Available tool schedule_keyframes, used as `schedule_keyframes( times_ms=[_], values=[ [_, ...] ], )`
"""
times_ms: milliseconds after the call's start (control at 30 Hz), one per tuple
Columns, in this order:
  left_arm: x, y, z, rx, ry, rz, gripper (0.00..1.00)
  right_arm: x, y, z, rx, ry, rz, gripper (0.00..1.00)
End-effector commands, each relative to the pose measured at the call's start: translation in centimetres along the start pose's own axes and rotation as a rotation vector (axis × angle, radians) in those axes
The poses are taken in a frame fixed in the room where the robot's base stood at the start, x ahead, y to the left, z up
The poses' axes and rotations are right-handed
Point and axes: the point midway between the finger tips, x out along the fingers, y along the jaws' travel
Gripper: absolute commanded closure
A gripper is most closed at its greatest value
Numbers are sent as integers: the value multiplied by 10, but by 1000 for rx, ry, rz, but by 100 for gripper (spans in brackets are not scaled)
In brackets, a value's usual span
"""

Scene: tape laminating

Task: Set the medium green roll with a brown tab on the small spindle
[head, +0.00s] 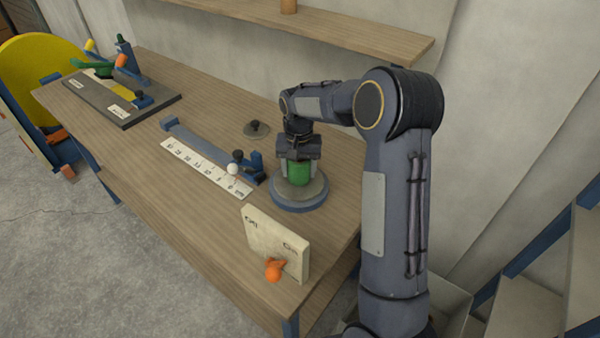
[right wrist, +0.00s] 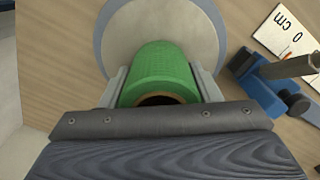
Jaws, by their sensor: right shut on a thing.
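The green roll (head: 299,173) is over a round grey stand with a blue rim (head: 300,207) at the right end of the table. My right gripper (head: 298,160) points down and is shut on the roll. In the right wrist view the roll (right wrist: 160,70) sits between the two fingers, with a brown core inside its open end. The same stand (right wrist: 120,28) shows behind the roll there. I cannot see a brown tab. The roll and gripper hide the stand's middle, so I cannot tell whether a spindle is inside the roll. My left gripper is not in view.
A ruler strip (head: 205,167) and a blue clamp with black knobs (head: 250,168) lie left of the stand. A grey disc with a black knob (head: 256,130) lies behind. An upright cream board (head: 275,240) with an orange piece (head: 274,270) stands in front.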

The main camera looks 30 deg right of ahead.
Motion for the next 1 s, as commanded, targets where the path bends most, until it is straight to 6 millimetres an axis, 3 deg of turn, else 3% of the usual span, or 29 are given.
schedule_keyframes(
  times_ms=[367,400,533,833,1000],
  values=[
    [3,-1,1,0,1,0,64,4,-1,0,0,3,-2,67],
    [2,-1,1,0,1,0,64,3,-1,0,0,3,-2,38],
    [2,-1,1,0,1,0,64,3,-1,0,-1,3,-1,21],
    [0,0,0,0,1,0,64,1,-1,0,-1,3,-2,21],
    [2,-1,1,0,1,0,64,-17,-1,-1,-1,6,-3,21]
  ],
)
